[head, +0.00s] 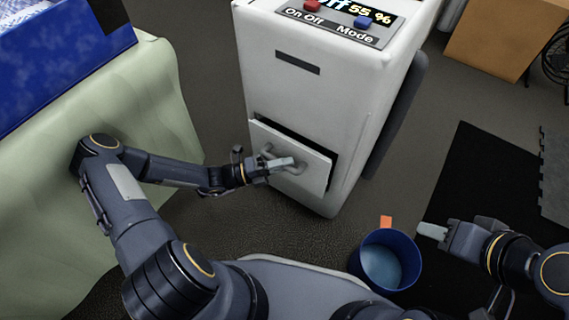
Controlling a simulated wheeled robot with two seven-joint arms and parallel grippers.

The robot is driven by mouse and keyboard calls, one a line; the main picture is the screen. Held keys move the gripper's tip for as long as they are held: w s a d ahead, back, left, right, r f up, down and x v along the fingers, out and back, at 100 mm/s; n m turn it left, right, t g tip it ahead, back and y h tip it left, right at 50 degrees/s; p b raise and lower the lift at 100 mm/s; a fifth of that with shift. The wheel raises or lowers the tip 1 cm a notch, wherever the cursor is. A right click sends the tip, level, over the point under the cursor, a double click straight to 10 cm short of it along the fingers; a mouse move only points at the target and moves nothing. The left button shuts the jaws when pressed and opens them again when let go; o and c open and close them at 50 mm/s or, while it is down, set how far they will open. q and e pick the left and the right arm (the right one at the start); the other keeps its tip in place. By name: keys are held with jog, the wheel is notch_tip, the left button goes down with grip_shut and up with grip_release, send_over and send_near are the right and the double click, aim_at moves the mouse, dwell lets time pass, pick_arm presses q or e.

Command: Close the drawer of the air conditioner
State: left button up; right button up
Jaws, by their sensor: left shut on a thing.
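The air conditioner (300,100) is a tall white box in the middle of the head view, with a red and a blue button and a display reading 55 % on top. Its drawer (312,172), low on the front, is tilted slightly open, with a dark gap along its top and right edges. My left gripper (282,164) is shut at the drawer's handle (268,152), which its fingers partly hide. My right gripper (430,231) is at the lower right, beside the blue bucket and away from the drawer; its finger opening cannot be made out.
A blue bucket (414,262) with pale liquid stands on the floor in front of me, an orange piece (386,222) at its rim. A cloth-covered table (150,90) with a blue box (60,60) is at left. A black mat (470,180) lies at right. Grey floor is open around the air conditioner.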

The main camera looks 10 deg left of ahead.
pick_arm(q)
grip_shut()
jog(key=w, duration=0.1)
jog(key=w+d, duration=0.1)
jog(key=w, duration=0.1)
jog(key=shift+w+d, duration=0.1)
jog(key=shift+w, duration=0.2)
jog(key=o, duration=0.7)
grip_release()
jog(key=shift+d, duration=0.1)
jog(key=shift+o, duration=0.2)
jog(key=p, duration=0.2)
send_near(292, 155)
jog(key=shift+x, duration=1)
jog(key=shift+f, duration=0.1)
